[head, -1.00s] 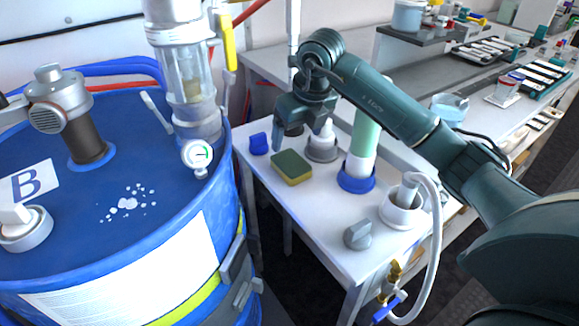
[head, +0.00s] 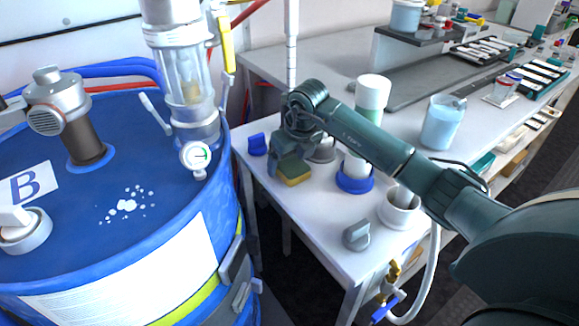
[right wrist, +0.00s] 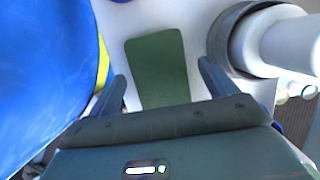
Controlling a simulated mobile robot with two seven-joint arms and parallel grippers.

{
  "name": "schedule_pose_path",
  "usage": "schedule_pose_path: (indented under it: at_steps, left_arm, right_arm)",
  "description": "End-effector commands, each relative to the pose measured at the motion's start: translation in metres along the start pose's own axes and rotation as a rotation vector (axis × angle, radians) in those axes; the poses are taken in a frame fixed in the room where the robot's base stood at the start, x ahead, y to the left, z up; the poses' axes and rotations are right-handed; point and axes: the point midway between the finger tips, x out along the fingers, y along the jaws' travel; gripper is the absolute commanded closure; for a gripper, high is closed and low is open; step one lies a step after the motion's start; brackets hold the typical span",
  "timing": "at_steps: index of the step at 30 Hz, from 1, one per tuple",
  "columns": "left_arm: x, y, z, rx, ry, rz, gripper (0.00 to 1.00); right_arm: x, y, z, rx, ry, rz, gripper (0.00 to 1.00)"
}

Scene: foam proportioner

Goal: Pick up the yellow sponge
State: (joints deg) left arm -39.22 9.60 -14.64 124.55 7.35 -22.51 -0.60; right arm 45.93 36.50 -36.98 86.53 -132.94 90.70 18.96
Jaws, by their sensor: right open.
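The yellow sponge (head: 297,180) with a green top lies on the white table, beside the blue drum. In the head view its far part is hidden by my right gripper (head: 286,168), which is low over it. In the right wrist view the sponge's green top (right wrist: 158,62) lies ahead, between the lines of the two fingers. The right gripper (right wrist: 162,78) is open, with a finger on each side and visible gaps to the sponge. I cannot tell how far the fingertips are above the table. My left gripper is not in view.
A grey-ringed white fitting (right wrist: 240,40) stands close beside the right finger. A blue block (head: 257,145) is left of the gripper. A blue-based cylinder (head: 355,182), a cup (head: 398,208) and a grey knob (head: 357,236) stand to the right. The large blue drum (head: 130,190) is at left.

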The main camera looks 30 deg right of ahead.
Motion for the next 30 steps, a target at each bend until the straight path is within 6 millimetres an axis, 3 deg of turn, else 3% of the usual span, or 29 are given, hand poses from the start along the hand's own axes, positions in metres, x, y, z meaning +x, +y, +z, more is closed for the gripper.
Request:
schedule_pose_path:
  at_steps: [24, 30]
  left_arm:
    - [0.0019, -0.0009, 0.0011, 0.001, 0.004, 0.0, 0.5]
    - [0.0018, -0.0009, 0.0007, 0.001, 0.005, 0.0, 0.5]
  right_arm:
    - [0.0041, 0.0, -0.0012, 0.001, -0.001, 0.001, 0.15]
    - [0.0041, 0.0, -0.0013, 0.0, -0.001, 0.001, 0.31]
